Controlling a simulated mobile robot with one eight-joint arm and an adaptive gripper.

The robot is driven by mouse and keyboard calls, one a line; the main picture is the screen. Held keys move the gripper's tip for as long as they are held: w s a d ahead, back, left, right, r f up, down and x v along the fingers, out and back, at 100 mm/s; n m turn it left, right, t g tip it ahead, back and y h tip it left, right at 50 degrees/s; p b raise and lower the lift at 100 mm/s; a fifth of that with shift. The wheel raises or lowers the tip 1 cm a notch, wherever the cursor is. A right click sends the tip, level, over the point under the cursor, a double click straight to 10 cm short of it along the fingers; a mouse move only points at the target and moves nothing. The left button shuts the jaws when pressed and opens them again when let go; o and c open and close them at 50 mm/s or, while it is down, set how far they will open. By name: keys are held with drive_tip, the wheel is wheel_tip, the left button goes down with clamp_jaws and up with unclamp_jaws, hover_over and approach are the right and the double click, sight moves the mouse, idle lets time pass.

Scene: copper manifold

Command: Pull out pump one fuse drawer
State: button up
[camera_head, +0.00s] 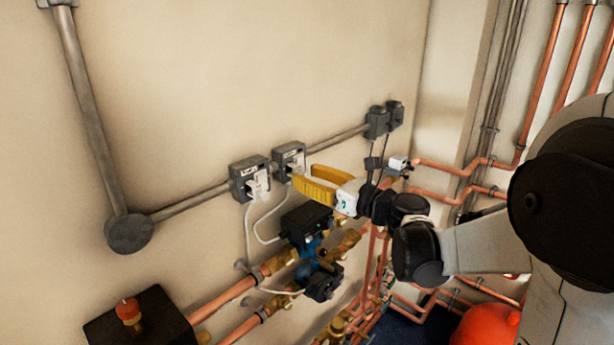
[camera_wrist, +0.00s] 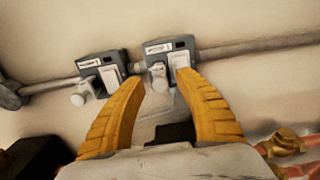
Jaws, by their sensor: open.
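Two grey fused switch boxes sit side by side on the wall conduit: a left box (camera_head: 248,178) and a right box (camera_head: 289,158). Both also show in the wrist view, left (camera_wrist: 101,72) and right (camera_wrist: 169,58). Each has a white front piece and a small label, too small for me to read surely, so I cannot tell which is pump one. My gripper (camera_head: 304,175) has yellow fingers, open and empty, pointing at the right box. In the wrist view my gripper (camera_wrist: 160,78) has its fingertips either side of that box's lower front; contact is unclear.
A blue pump with a black head (camera_head: 306,222) and copper pipes with brass valves lie below the boxes. White cables hang from the boxes. More grey boxes (camera_head: 385,119) are at the conduit's right end. The wall above is clear.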

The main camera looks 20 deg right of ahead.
drive_tip(key=v, duration=1.1)
drive_tip(key=shift+s+d, duration=0.2)
drive_tip(key=shift+s, duration=0.1)
drive_tip(key=s+a+f+n+g+h+b, duration=0.2)
drive_tip(key=s+a+f+n+g+b, duration=0.15)
drive_tip(key=a+f+n, duration=0.45)
drive_tip(key=s+a+f+n+g+h+b, duration=0.1)
drive_tip(key=s+a+f+n+g+b, duration=0.3)
drive_tip(key=f+n, duration=0.45)
drive_tip(key=s+d+f+n+h+b, duration=0.3)
drive_tip(key=s+f+n+h+b, duration=0.3)
drive_tip(key=s+f+n, duration=0.5)
drive_tip(key=shift+d+n+g+b, duration=0.3)
drive_tip(key=shift+n+g+b, duration=0.15)
drive_tip(key=shift+n, duration=0.8)
